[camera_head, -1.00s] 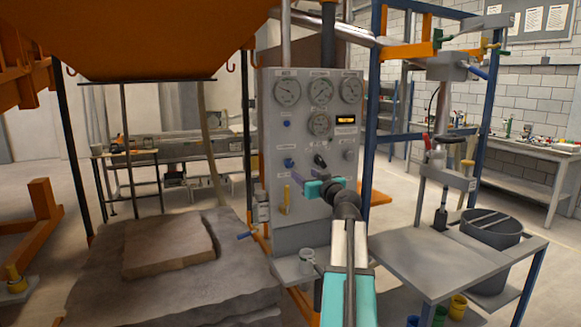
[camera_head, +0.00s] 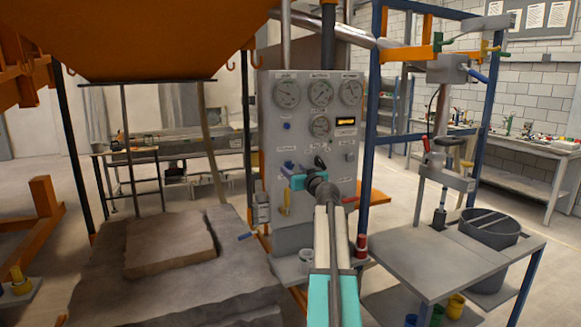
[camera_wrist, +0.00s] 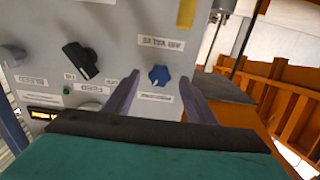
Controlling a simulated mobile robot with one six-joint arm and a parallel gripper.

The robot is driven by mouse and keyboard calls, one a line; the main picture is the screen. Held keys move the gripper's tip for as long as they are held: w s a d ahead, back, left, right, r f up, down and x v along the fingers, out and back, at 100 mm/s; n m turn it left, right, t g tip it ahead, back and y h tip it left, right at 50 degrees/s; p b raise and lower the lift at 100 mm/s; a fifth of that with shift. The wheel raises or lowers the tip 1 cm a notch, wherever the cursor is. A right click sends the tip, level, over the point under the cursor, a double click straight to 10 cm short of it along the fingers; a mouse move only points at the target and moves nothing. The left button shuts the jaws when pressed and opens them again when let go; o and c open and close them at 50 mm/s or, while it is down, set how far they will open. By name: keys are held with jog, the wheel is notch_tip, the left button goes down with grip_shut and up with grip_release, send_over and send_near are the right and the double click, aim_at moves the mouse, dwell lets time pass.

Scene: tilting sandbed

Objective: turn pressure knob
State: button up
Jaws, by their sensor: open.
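The blue pressure knob (camera_wrist: 158,76) is on the grey control panel (camera_head: 304,215), and its upside-down label shows in the wrist view. In the head view the knob (camera_head: 289,164) is at the panel's lower left, just above my gripper (camera_head: 295,180). In the wrist view my gripper (camera_wrist: 160,85) is open, with one grey finger on each side of the knob in the picture. Gaps show between the knob and both fingers. I cannot tell how deep the fingertips reach or whether they touch the panel.
A black feed switch (camera_wrist: 79,60) is beside the knob. A yellow valve handle (camera_head: 286,199) is on the panel below it. Several round gauges (camera_head: 320,93) are higher up. A sandbed slab (camera_head: 170,247) lies to the left and a grey table (camera_head: 440,262) to the right.

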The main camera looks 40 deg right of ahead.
aim_at(290, 166)
jog(key=shift+p+x, duration=0.35)
jog(key=shift+x, duration=1.15)
jog(key=shift+c, duration=0.5)
